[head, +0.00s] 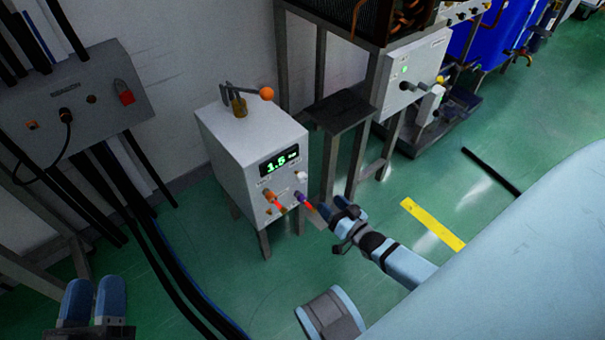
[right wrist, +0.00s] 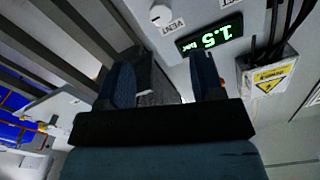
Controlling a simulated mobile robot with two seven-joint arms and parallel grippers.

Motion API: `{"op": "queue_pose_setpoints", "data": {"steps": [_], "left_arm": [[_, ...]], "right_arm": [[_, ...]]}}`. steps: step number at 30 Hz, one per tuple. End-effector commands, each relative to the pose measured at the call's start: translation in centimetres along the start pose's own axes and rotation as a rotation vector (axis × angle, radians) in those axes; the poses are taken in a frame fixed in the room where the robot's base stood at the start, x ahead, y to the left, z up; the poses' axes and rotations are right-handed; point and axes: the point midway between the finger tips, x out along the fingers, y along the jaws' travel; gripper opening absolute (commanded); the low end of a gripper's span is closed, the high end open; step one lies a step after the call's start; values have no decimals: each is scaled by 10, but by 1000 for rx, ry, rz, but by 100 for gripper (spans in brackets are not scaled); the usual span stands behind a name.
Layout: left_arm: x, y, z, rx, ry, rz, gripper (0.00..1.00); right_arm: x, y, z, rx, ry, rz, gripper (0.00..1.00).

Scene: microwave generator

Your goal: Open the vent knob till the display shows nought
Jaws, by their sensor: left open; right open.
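The white cabinet (head: 228,140) stands on legs against the wall. Its green display (head: 279,161) reads 1.5 bar, and the same display (right wrist: 210,36) shows rotated in the right wrist view. The white vent knob (head: 300,176) is just below the display's right end; in the right wrist view the knob (right wrist: 160,15) sits beside the label VENT. My right gripper (head: 333,207) is open and empty, in front of and below the knob, apart from it. Its fingers (right wrist: 162,78) do not enclose the knob. My left gripper (head: 93,299) is open and empty at lower left.
Orange (head: 270,196) and purple (head: 300,196) fittings are on the cabinet front below the display. An orange-ended lever (head: 266,94) is on top. A dark stand (head: 340,110) is close at right. A grey wall box (head: 75,100) with hanging cables is at left.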

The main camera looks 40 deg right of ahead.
Motion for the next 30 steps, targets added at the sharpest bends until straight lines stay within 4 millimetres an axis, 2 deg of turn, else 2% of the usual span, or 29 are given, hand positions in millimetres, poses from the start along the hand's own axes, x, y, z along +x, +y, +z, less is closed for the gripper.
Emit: {"op": "queue_pose_setpoints", "data": {"steps": [5, 12, 18, 24, 30], "left_arm": [[-1, -2, 10, -3, -29, 2, 43], [-3, -6, 35, -7, -105, 6, 43], [-5, -8, 52, -9, -164, 11, 43], [-6, -10, 60, -10, -201, 14, 43], [-6, -9, 62, -11, -209, 15, 43]], "right_arm": [[24, 0, 0, 1, 5, -1, 61], [76, 0, 2, 1, 4, -2, 61], [113, 0, 1, 1, 3, -1, 61], [131, 0, 1, 1, 0, -1, 61], [136, -1, 0, 1, 0, 0, 61]]}}
